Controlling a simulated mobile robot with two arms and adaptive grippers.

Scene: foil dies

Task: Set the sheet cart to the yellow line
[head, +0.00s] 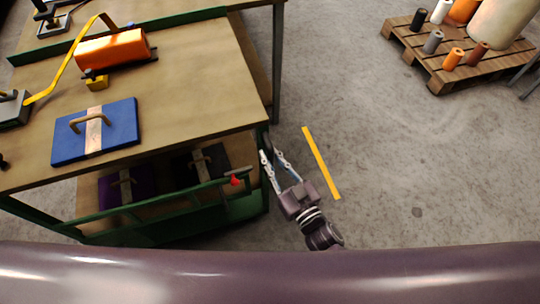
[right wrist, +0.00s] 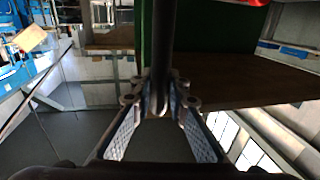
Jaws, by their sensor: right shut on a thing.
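The green-framed sheet cart (head: 165,212) stands at the lower left, its wooden deck partly under the worktop. A purple plate (head: 125,188) and a dark plate (head: 203,166) lie on it. The yellow line (head: 321,163) is on the floor, to the right of the cart and apart from it. My right gripper (head: 271,160) is at the cart's right end, shut on a dark upright bar, the cart's handle. The handle (right wrist: 163,50) runs between the fingers in the right wrist view, where the gripper (right wrist: 160,100) also shows. My left gripper is not in view.
The wooden workbench (head: 205,105) carries a blue plate with a handle (head: 120,140) and an orange roll (head: 112,49). Its grey leg (head: 278,65) stands behind the gripper. A pallet (head: 433,70) with rolls stands at the upper right. The floor around the line is clear.

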